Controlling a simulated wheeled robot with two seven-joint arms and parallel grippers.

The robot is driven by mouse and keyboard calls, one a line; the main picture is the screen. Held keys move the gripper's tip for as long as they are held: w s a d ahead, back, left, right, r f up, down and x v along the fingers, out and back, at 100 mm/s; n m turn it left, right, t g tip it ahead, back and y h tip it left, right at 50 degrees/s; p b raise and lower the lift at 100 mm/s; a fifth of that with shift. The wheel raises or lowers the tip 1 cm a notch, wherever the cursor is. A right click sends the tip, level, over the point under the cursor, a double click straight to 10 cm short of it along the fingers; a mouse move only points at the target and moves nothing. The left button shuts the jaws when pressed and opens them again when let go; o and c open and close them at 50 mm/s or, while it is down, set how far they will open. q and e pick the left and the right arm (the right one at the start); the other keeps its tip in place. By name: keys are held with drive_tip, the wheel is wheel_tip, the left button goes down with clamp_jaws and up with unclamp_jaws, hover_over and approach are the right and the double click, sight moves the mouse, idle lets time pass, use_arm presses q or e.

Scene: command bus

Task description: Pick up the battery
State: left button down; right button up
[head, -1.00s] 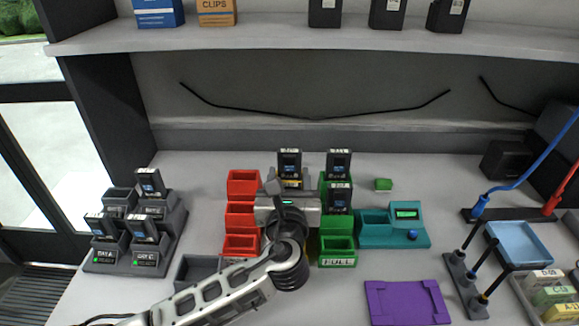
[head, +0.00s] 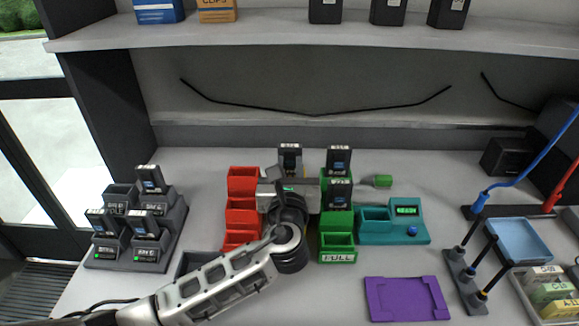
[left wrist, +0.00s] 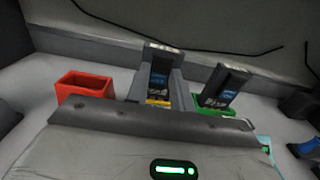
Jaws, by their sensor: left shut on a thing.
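My right gripper is not in view.
Red bins (head: 242,211) stand left of the gripper. Green bins (head: 337,246) with other batteries (head: 339,162) stand close on its right. A teal tester (head: 408,225), a purple tray (head: 405,299) and a grey charger (head: 130,255) with batteries stand farther off. A shelf (head: 300,40) runs above.

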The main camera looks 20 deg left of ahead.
use_arm(q)
drive_tip(key=shift+r, duration=0.5)
wheel_tip(320, 180, up, 2)
drive_tip(key=shift+s+d+r, duration=0.1)
drive_tip(key=shift+r, duration=0.15)
drive_tip(key=s+d+r+p, duration=0.1)
drive_tip(key=s+d+r, duration=0.6)
drive_tip(key=s+r, duration=0.2)
drive_tip(key=s, duration=0.2)
drive_tip(key=shift+s+r, duration=0.15)
drive_tip(key=shift+s, duration=0.2)
